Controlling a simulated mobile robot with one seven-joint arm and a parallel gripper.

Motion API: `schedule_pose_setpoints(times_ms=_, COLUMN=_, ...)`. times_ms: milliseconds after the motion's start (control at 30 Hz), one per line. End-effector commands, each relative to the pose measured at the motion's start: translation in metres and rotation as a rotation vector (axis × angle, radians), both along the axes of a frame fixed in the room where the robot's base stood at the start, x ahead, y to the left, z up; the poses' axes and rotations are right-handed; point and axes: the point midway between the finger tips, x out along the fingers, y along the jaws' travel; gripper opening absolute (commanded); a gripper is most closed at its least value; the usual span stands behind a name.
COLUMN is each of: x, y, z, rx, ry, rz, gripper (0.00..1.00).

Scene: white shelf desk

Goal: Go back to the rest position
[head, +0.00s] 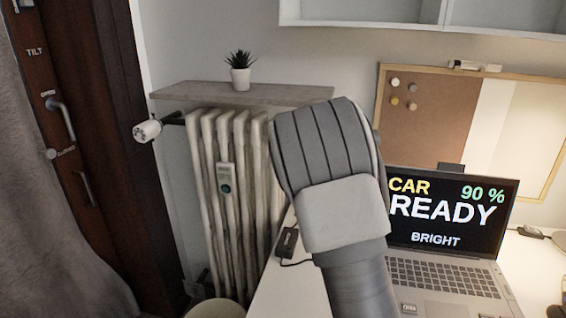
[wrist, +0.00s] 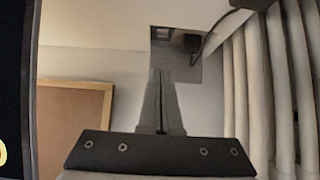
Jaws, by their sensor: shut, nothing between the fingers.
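My gripper (wrist: 161,75) shows in the wrist view with its two fingers together and nothing between them. It points toward the wall, with the radiator (wrist: 275,80) at the right and the cork board (wrist: 75,120) at the left. In the head view my grey arm rises in front of the desk, between the radiator (head: 228,200) and the laptop (head: 445,240). The gripper itself is hidden behind the arm there.
A potted plant (head: 240,70) stands on the shelf (head: 290,95) above the radiator. A cork board (head: 430,120) leans behind the laptop. A dark door (head: 85,130) and grey curtain (head: 45,210) are at the left.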

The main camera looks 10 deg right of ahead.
Motion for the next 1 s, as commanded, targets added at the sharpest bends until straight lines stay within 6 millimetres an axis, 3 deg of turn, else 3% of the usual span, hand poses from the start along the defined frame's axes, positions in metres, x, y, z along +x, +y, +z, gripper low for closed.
schedule_pose_setpoints(times_ms=167, x=-0.02, y=0.008, z=0.021, rx=0.059, ry=0.021, rz=0.014, gripper=0.0)
schedule_pose_setpoints(times_ms=367, x=-0.065, y=0.029, z=0.055, rx=0.15, ry=0.07, rz=0.063, gripper=0.0)
schedule_pose_setpoints(times_ms=700, x=-0.154, y=0.064, z=0.108, rx=0.238, ry=0.149, rz=0.181, gripper=0.0)
schedule_pose_setpoints(times_ms=1000, x=-0.244, y=0.089, z=0.139, rx=0.234, ry=0.215, rz=0.29, gripper=0.0)
